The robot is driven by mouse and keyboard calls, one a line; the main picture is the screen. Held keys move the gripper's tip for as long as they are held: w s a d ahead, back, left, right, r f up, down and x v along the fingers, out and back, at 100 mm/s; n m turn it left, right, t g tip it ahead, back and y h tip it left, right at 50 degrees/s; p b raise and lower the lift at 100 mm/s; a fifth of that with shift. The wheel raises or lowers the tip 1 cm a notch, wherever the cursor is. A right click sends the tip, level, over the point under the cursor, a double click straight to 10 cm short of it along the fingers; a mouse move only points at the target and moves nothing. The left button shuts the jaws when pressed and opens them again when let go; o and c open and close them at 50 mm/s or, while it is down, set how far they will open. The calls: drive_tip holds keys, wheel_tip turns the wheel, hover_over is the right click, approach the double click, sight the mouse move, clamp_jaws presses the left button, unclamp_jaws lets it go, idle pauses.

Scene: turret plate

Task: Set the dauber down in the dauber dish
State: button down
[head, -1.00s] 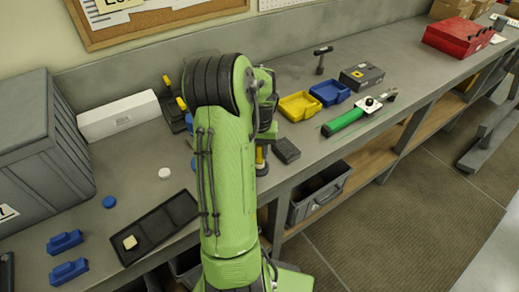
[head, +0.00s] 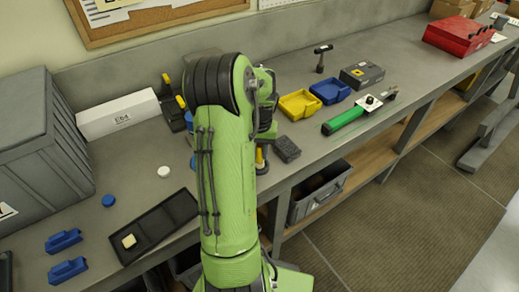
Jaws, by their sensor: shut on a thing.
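My green arm (head: 228,170) rises through the middle of the head view and bends over the bench. Its far links (head: 266,100) show only in part behind it, and my gripper is hidden there. I cannot make out the dauber or whatever the jaws hold. No dish can be told for certain as the dauber dish; it may be behind the arm. A small upright thing with a yellow band and dark top (head: 261,158) stands just right of the arm, partly covered; I cannot tell what it is.
A dark compartment tray (head: 158,226) holds a cream block at left. A grey crate (head: 40,140) and white box (head: 118,113) stand left.

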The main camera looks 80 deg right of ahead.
drive_tip(key=shift+f, duration=0.35)
idle(0.3)
drive_tip(key=c, duration=0.8)
unclamp_jaws()
drive_tip(key=shift+c, duration=0.2)
wheel_tip(320, 180, up, 16)
drive_tip(key=p, duration=0.2)
